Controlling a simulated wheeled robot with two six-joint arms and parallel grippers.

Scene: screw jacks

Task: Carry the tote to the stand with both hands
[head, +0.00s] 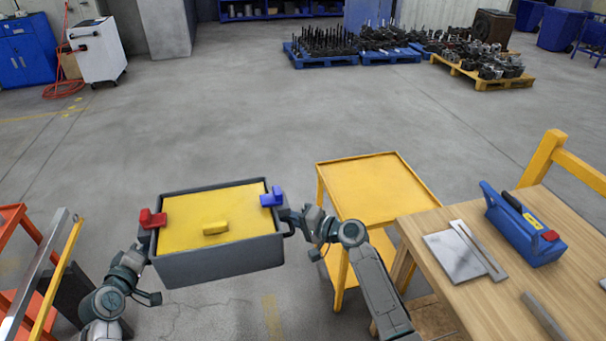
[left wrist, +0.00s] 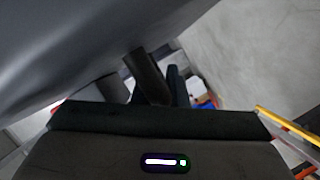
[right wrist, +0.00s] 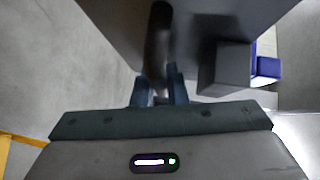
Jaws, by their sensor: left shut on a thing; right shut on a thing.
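The tote (head: 218,264) is a dark grey box with a yellow top that bears a small yellow block, a red clip at its left end and a blue clip at its right end. It hangs in the air between my arms, roughly level. My left gripper (head: 146,246) is shut on the handle at the left end; that handle also shows in the left wrist view (left wrist: 146,75). My right gripper (head: 293,221) is shut on the right handle, seen between the fingers in the right wrist view (right wrist: 159,50). The yellow stand (head: 375,182) is right of the tote, its top bare.
A wooden workbench (head: 415,228) with a blue toolbox (head: 525,230) and metal plates is at the right, close to the stand. An orange and yellow frame (head: 30,265) is at the left. Pallets (head: 355,58) of parts stand far back. The floor between is clear.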

